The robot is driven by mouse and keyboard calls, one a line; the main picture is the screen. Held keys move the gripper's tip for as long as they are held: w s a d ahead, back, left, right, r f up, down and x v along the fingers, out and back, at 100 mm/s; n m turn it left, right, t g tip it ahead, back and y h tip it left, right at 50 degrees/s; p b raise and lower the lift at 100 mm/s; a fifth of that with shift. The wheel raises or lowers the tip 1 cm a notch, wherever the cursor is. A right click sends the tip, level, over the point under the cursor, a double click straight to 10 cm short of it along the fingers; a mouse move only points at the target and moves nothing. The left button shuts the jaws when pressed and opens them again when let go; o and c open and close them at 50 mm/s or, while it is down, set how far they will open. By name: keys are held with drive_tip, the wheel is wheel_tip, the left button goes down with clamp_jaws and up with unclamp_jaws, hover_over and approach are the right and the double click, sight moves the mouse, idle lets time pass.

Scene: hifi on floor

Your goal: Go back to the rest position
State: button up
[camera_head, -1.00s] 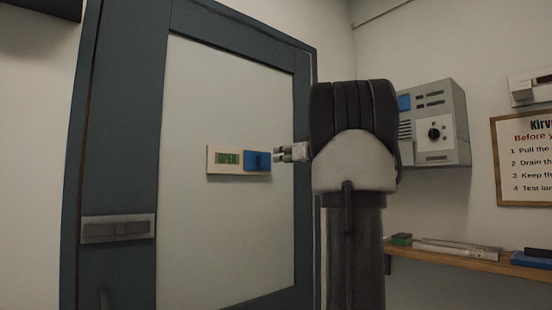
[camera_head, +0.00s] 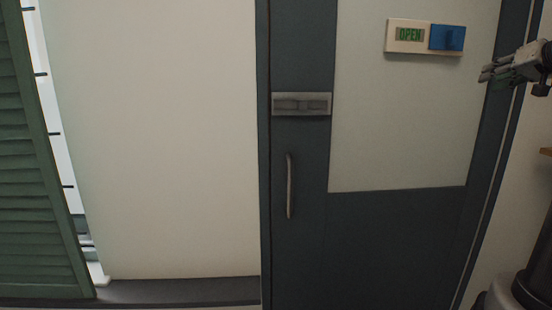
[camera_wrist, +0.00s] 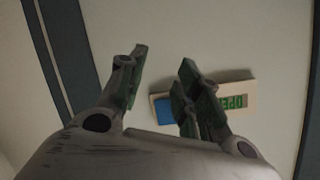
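My gripper (camera_head: 497,74) is at the right edge of the head view, in front of the dark-framed door and to the right of the OPEN sign. In the wrist view my gripper (camera_wrist: 160,85) shows its two fingers apart with nothing between them. The sign (camera_head: 405,34) is a cream plate with green OPEN lettering and a blue slider (camera_head: 447,38) covering its right part. In the wrist view the sign (camera_wrist: 252,90) appears upside down behind the right finger, which hides part of it. Most of my arm is outside the head view.
The door (camera_head: 300,235) has a recessed metal plate (camera_head: 301,104) and a vertical handle (camera_head: 289,186). A pale wall (camera_head: 150,140) fills the left, beside a green louvered shutter (camera_head: 35,190). A dark ledge (camera_head: 180,291) runs along the bottom.

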drive_tip(key=s+a+f+n+g, duration=0.5)
drive_tip(key=s+a+f+g, duration=0.5)
drive_tip(key=s+a+f, duration=1.4)
drive_tip(key=shift+s+a+f, duration=0.35)
drive_tip(key=shift+s+a, duration=0.35)
drive_tip(key=shift+s, duration=0.4)
